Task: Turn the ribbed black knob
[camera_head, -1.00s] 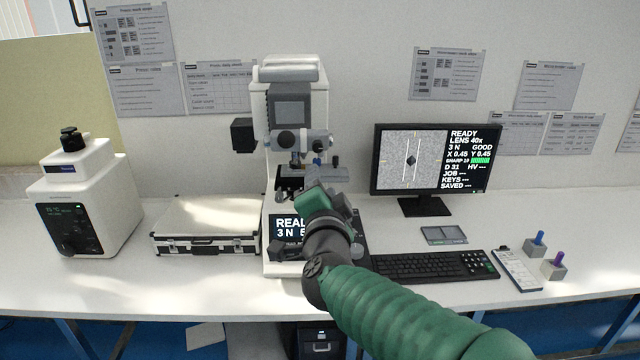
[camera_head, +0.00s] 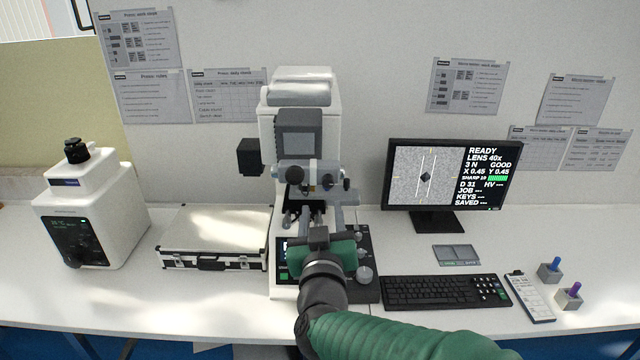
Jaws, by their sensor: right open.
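The hardness tester (camera_head: 303,95) stands upright at the middle of the bench. Small dark knobs show on its measuring head, one at the right side (camera_head: 347,185). A stepped black knob (camera_head: 76,150) sits on top of the white press at the left. I cannot tell from this view which knob is the ribbed one. My right gripper (camera_head: 318,222) is open in front of the tester's stage. Its green body hides part of the tester's lower panel and screen. Contact with the tester cannot be made out. My left gripper is not in view.
A silver case (camera_head: 212,235) lies left of the tester. Two small blocks with coloured pins (camera_head: 570,296) stand near the right end. Bare bench lies between these things.

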